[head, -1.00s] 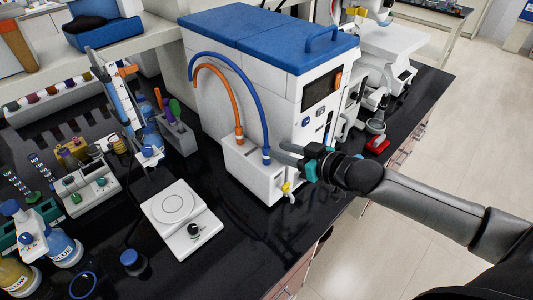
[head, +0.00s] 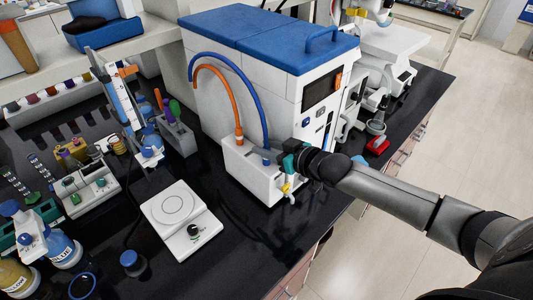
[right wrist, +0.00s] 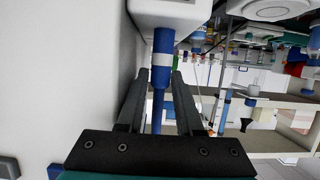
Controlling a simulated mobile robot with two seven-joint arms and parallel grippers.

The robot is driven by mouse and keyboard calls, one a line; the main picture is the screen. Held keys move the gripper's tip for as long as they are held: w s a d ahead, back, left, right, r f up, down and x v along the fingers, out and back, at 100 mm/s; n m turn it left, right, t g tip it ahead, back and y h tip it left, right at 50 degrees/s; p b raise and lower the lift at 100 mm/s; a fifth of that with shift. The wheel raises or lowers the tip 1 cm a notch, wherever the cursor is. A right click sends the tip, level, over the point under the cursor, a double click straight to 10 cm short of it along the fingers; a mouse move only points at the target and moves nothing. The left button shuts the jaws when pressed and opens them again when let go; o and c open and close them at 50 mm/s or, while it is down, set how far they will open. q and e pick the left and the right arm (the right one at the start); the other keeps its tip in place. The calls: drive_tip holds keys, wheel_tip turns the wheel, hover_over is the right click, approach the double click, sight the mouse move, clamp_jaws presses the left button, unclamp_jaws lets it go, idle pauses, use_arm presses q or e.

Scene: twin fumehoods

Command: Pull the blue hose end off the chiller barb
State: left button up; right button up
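The chiller (head: 240,75) is a white unit with a blue lid, standing on the black bench. The blue hose (head: 255,95) arches over its front; its end (head: 266,158) is at the white block (head: 240,165) low on the chiller, beside the orange hose (head: 225,85). My right gripper (head: 274,156) is at the blue hose end. In the right wrist view its two fingers (right wrist: 165,85) are apart, one on each side of the blue hose end (right wrist: 161,78), with narrow gaps. The barb inside the hose is hidden. My left gripper is not in view.
A yellow valve (head: 287,188) sits low on the block's front. Bottles and racks crowd the left; a red-based device (head: 378,145) stands at the right.

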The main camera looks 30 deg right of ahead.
sight(266, 147)
clamp_jaws()
drive_tip(key=shift+r, duration=0.1)
idle(0.5)
drive_tip(key=shift+r, duration=1.6)
drive_tip(key=f+p+v, duration=0.1)
drive_tip(key=p+v, duration=0.2)
drive_tip(key=v, duration=0.6)
drive_tip(key=s+f+p+v, duration=0.1)
drive_tip(key=f+p+v, duration=0.1)
drive_tip(key=v, duration=0.7)
drive_tip(key=shift+d+p, duration=0.2)
drive_tip(key=shift+p, duration=0.2)
